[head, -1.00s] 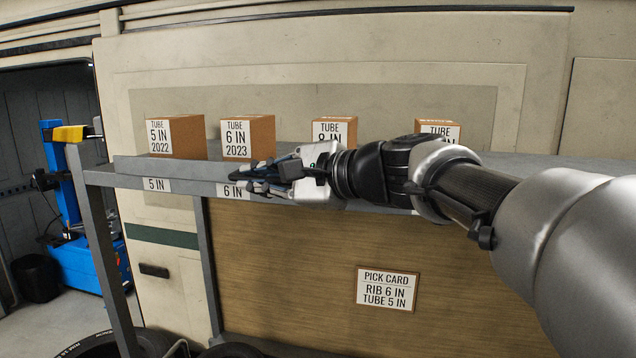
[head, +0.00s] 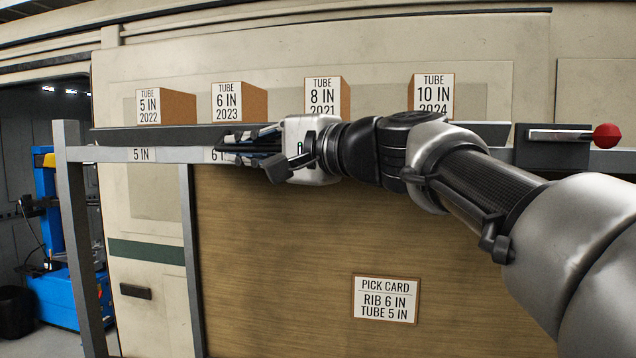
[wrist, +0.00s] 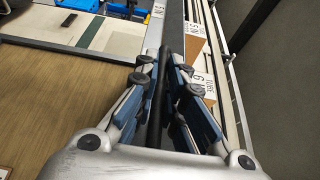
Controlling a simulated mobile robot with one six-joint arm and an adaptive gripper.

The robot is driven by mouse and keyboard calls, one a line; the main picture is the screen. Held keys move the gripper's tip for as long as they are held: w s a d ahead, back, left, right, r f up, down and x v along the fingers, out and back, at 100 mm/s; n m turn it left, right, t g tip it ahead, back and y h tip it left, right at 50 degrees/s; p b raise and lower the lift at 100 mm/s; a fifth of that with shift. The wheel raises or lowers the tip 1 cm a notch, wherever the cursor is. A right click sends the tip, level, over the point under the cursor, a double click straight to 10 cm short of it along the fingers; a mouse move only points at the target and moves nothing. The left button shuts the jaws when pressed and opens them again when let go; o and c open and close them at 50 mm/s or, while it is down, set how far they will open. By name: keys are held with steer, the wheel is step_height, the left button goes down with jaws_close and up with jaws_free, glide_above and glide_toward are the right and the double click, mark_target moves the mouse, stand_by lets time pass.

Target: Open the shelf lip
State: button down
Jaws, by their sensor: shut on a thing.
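The shelf lip (head: 160,138) is a long dark grey strip along the front of the shelf, upright in front of the row of boxes. My gripper (head: 235,146) is at the lip near the 6 IN label, fingers pointing left along it. In the wrist view my gripper (wrist: 165,85) has its blue-padded fingers on both sides of a dark bar (wrist: 163,75), apparently the lip's edge, and is shut on it. My gripper and arm hide the lip's middle and part of the 6 IN label.
Several tube boxes stand behind the lip, including the 5 IN box (head: 165,107) and 10 IN box (head: 434,97). A dark block with a lever and red knob (head: 606,135) is at the shelf's right end. A pick card (head: 385,299) hangs below. A post (head: 78,230) stands left.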

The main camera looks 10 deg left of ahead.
steer(key=f+n+y+b, duration=0.1)
steer(key=n+b, duration=0.1)
steer(key=b, duration=0.2)
steer(key=w+f+n+y+b, duration=0.1)
steer(key=n+b, duration=0.2)
steer(key=b, duration=0.2)
steer(key=f+n+y+b, duration=0.1)
steer(key=n+b, duration=0.2)
steer(key=b, duration=0.1)
steer(key=shift+w+d+f, duration=0.1)
steer(key=shift+w+f, duration=0.15)
steer(key=shift+r, duration=0.1)
steer(key=c, duration=1.7)
jaws_free()
